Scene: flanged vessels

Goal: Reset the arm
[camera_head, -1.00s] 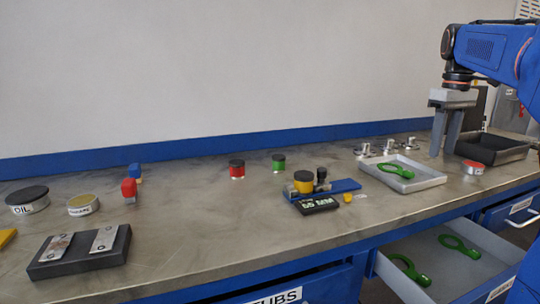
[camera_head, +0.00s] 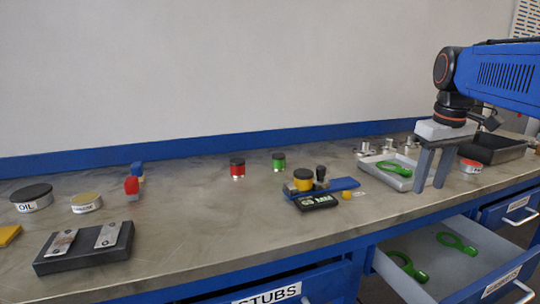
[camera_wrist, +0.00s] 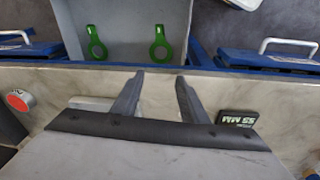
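My gripper (camera_head: 434,168) hangs from the blue arm at the right, pointing down. Its two dark fingers stand apart with nothing between them. In the head view it overlaps the right side of the grey tray (camera_head: 378,180), which holds a green clamp (camera_head: 392,167). In the wrist view the fingers (camera_wrist: 156,88) are spread above the bench edge, and the tray is mostly hidden behind the gripper body.
An open drawer (camera_head: 437,281) below the bench holds two green clamps (camera_head: 407,267). A red-topped tin (camera_head: 470,166) and a dark bin (camera_head: 497,148) stand right of the gripper. The bench's middle left is mostly clear.

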